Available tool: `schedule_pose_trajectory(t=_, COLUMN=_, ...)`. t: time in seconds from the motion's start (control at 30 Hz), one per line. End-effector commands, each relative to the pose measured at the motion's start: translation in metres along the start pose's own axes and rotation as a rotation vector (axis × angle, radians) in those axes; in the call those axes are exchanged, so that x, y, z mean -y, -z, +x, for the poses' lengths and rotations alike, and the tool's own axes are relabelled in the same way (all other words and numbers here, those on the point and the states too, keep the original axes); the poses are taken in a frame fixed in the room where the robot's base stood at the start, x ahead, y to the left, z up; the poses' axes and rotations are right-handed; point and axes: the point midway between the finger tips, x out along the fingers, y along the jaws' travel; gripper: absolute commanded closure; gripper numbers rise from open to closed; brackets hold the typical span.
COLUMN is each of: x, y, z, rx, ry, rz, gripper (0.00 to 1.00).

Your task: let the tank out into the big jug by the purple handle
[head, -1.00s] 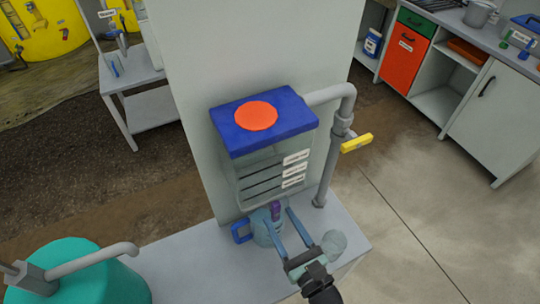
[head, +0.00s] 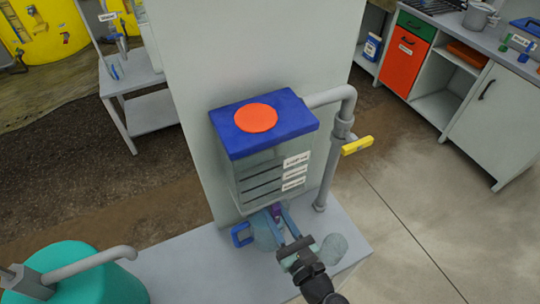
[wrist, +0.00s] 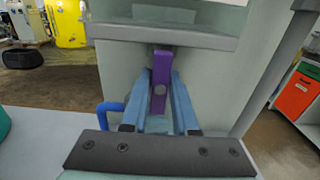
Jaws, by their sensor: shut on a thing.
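The clear tank (head: 262,182) with a blue lid and orange disc stands against a pale panel, with marked lines on its side. The purple handle (head: 276,210) hangs upright below the tank's front; it also shows in the wrist view (wrist: 161,80). My gripper (head: 283,218) has its two blue fingers on either side of the handle and is shut on it. The big jug (head: 264,236), pale blue with a blue grip (head: 241,234), stands under the tank, partly hidden by my fingers. The liquid level is hard to tell.
A smaller clear vessel (head: 333,246) stands right of my gripper on the grey bench (head: 190,262). A grey pipe with a yellow lever (head: 357,145) runs down the tank's right side. A teal tank (head: 85,275) with a pipe stands at lower left.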

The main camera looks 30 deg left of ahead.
Motion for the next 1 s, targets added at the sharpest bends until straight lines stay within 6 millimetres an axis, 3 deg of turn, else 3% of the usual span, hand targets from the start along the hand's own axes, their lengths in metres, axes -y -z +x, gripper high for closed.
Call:
schedule_pose_trajectory(t=0.37, x=0.0, y=-0.0003, z=-0.0002, rx=0.0, ry=0.0, rz=0.003, gripper=1.0)
schedule_pose_trajectory(t=0.47, x=0.0, y=-0.0043, z=-0.0002, rx=-0.002, ry=0.0, rz=0.074, gripper=1.0)
schedule_pose_trajectory(t=1.0, x=0.0002, y=-0.0054, z=0.0002, rx=-0.001, ry=0.0, rz=1.099, gripper=1.0)
